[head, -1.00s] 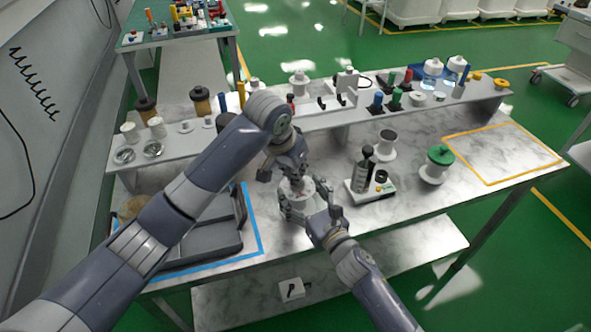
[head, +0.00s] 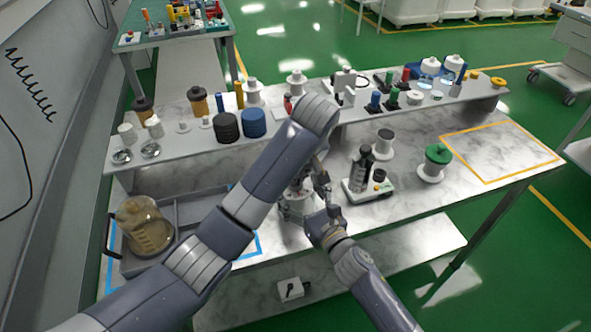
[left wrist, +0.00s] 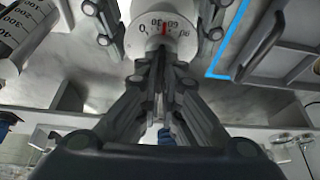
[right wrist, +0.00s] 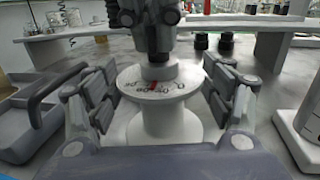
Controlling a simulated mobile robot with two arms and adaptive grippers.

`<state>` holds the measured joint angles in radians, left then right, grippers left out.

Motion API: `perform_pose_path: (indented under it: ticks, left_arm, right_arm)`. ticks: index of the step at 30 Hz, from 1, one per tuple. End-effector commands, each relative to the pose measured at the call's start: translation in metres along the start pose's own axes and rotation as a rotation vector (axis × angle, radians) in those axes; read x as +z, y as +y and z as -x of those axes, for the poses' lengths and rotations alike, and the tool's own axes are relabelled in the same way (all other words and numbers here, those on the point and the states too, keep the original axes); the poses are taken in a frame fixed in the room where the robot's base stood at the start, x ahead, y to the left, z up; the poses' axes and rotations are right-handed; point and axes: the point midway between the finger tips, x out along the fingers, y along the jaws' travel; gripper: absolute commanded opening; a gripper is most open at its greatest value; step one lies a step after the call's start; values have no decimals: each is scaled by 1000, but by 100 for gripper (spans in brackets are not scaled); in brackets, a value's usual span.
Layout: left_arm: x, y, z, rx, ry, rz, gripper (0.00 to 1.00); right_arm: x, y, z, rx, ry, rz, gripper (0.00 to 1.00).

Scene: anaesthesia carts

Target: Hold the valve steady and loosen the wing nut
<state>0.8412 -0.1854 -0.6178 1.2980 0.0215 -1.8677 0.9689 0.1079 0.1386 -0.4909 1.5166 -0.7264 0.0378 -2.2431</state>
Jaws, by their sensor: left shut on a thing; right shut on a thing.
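The valve (right wrist: 163,122) is a white spool-shaped body with a dial of numbers and a red mark on top. It stands upright on the marble bench and shows small in the head view (head: 294,207). My right gripper (right wrist: 162,105) is shut around its body, with fingers on both sides. My left gripper (left wrist: 160,62) comes down from above, its fingers closed together on the wing nut over the dial (left wrist: 163,28). The fingertips hide the wing nut.
A grey tray (head: 191,213) with a round amber flask (head: 146,228) lies left, inside blue tape. A small device with a dark bottle (head: 362,172) stands close right of the valve. A raised shelf with several items runs behind. The orange-taped area (head: 505,152) is empty.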

Motion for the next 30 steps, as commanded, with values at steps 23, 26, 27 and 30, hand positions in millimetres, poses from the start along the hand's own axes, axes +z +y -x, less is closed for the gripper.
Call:
perform_pose_path:
  ticks: [23,26,27,30]
  left_arm:
    - [-3,1,1,-88,6,218,0]
    - [-3,1,1,-88,7,218,0]
    - [-3,1,1,-88,7,217,0]
    - [-3,1,1,-88,7,217,8]
  right_arm:
    - [-2,0,1,0,3,-1,34]
    - [-2,0,1,0,3,-1,34]
    - [-2,0,1,0,3,-1,34]
    - [-2,0,1,0,3,-1,34]
